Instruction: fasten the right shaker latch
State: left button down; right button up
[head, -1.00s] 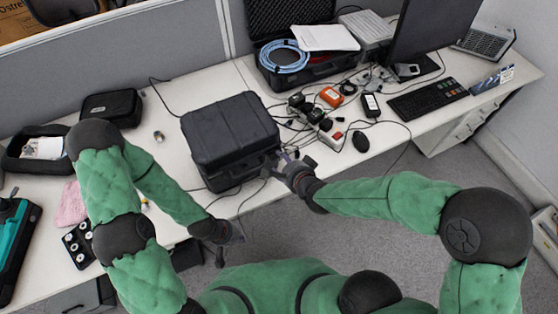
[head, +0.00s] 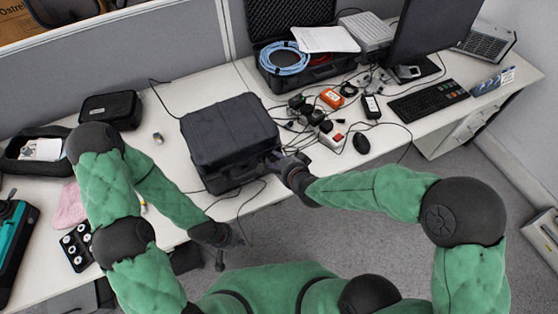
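The black hard case (head: 230,132), which looks like the shaker case, stands closed on the white desk near its front edge. Its front side faces me and is dark, so I cannot make out the latches. My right gripper (head: 279,162) is at the case's front right corner, touching or very close to it. Its fingers are dark against the case and I cannot tell their opening.
An open black case with a blue cable coil (head: 284,57) stands behind. Adapters, an orange box (head: 331,97), a power strip (head: 331,139) and a mouse (head: 361,143) lie right of the closed case. A small black pouch (head: 110,108) is at left. Thin cables hang over the front edge.

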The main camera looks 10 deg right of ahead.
jog(key=shift+a+r+g+h+p, duration=0.15)
jog(key=shift+g+p, duration=0.3)
jog(key=shift+p, duration=0.8)
jog(key=shift+d+r+g+h+p, duration=0.15)
jog(key=shift+g+p, duration=0.25)
jog(key=shift+p, duration=0.9)
jog(key=shift+a+r+g+h+p, duration=0.15)
jog(key=shift+g+p, duration=0.3)
jog(key=shift+p, duration=0.8)
jog(key=shift+f+p, duration=0.15)
jog(key=shift+p, duration=0.35)
jog(key=shift+f, duration=0.1)
jog(key=o, duration=1)
jog(key=shift+w, duration=0.1)
jog(key=shift+r, duration=0.2)
jog(key=shift+s+d+r, duration=0.25)
jog(key=shift+s+r, duration=0.05)
jog(key=shift+r, duration=0.2)
jog(key=v, duration=1)
jog(key=shift+s+r, duration=0.2)
jog(key=shift+s, duration=0.1)
